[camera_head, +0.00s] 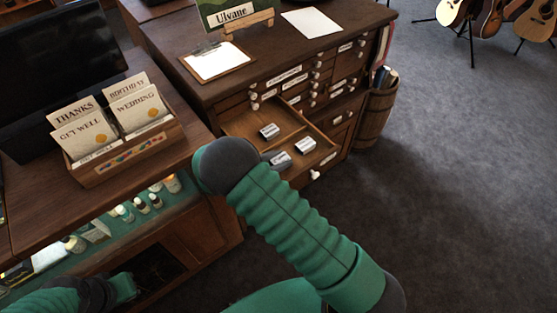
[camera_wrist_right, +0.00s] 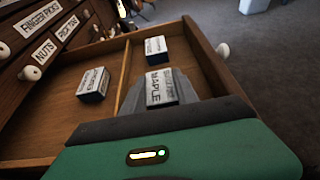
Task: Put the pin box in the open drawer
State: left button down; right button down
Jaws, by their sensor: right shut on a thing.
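The open drawer (camera_head: 325,152) sticks out of the dark wooden cabinet. A divider splits it into two compartments. My right gripper (camera_wrist_right: 163,96) reaches over the drawer and is shut on a small box (camera_wrist_right: 160,86), whose label reads MAPLE below a line I cannot read. I take this as the pin box; it also shows in the head view (camera_head: 281,160), at the drawer's near side. I cannot tell whether it touches the drawer floor. My left gripper (camera_head: 126,288) is low at the left, its fingers unclear.
Two other labelled boxes lie in the drawer: one (camera_head: 270,130) left of the divider, one (camera_head: 305,145) right of it. A card rack (camera_head: 120,165) stands on the counter at left. A clipboard (camera_head: 216,61) lies on the cabinet. A barrel (camera_head: 375,115) stands at right.

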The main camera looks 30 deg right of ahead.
jog(key=shift+s+d+f, duration=0.1)
jog(key=shift+d+f, duration=0.05)
jog(key=shift+d, duration=0.05)
jog(key=c, duration=1.3)
grip_release()
jog(key=shift+s, duration=0.1)
jog(key=shift+o, duration=1.2)
jog(key=shift+a, duration=0.4)
jog(key=shift+o, duration=0.6)
jog(key=shift+w+a+r, duration=0.15)
jog(key=shift+a, duration=0.25)
jog(key=shift+w+a+r, duration=0.1)
jog(key=shift+a, duration=0.25)
jog(key=shift+s+d, duration=0.1)
jog(key=shift+d, duration=0.3)
jog(key=shift+d+f, duration=0.15)
jog(key=shift+d, duration=0.2)
pick_arm(q)
jog(key=shift+d, duration=0.1)
pick_arm(e)
jog(key=shift+a, duration=0.15)
